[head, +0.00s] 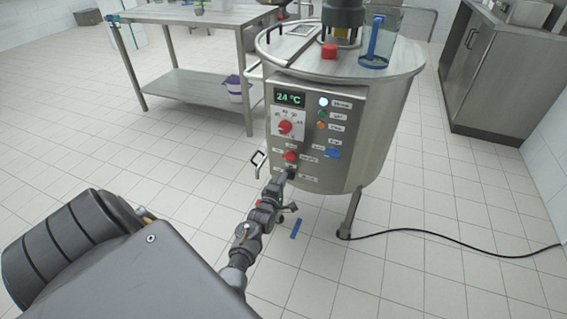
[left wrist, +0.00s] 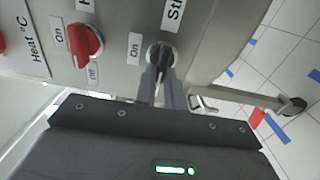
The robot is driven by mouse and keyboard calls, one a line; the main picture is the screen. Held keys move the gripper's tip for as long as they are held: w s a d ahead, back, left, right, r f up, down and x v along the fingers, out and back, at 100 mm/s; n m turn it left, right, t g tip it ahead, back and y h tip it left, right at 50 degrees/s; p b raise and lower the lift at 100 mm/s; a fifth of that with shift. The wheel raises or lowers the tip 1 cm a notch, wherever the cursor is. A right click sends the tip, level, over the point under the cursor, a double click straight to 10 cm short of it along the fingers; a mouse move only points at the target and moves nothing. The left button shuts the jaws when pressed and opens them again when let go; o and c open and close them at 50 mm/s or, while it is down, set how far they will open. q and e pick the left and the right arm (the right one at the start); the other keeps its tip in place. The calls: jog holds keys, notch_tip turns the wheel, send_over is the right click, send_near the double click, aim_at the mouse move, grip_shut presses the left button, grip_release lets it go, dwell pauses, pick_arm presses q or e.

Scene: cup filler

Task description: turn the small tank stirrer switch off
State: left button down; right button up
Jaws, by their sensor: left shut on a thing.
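The small tank (head: 385,150) is a steel vessel on legs with a control panel on its front. The stirrer switch (left wrist: 160,53) is a small black knob beside a label starting "St" in the left wrist view. An "On" label (left wrist: 135,48) lies left of it; no "Off" label shows for it. My left gripper (head: 290,172) is at the lower panel and covers most of this switch in the head view. In the left wrist view the left gripper (left wrist: 164,75) has its fingers shut on the knob. My right gripper is not in view.
A red switch (left wrist: 85,42) sits close left of the fingers. A red dial (head: 285,127) and display (head: 290,97) are above on the panel. A steel table (head: 200,85) stands left behind. A black cable (head: 430,232) crosses the floor at right.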

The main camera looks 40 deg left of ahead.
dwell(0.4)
pick_arm(q)
jog(key=c, duration=1.5)
grip_release()
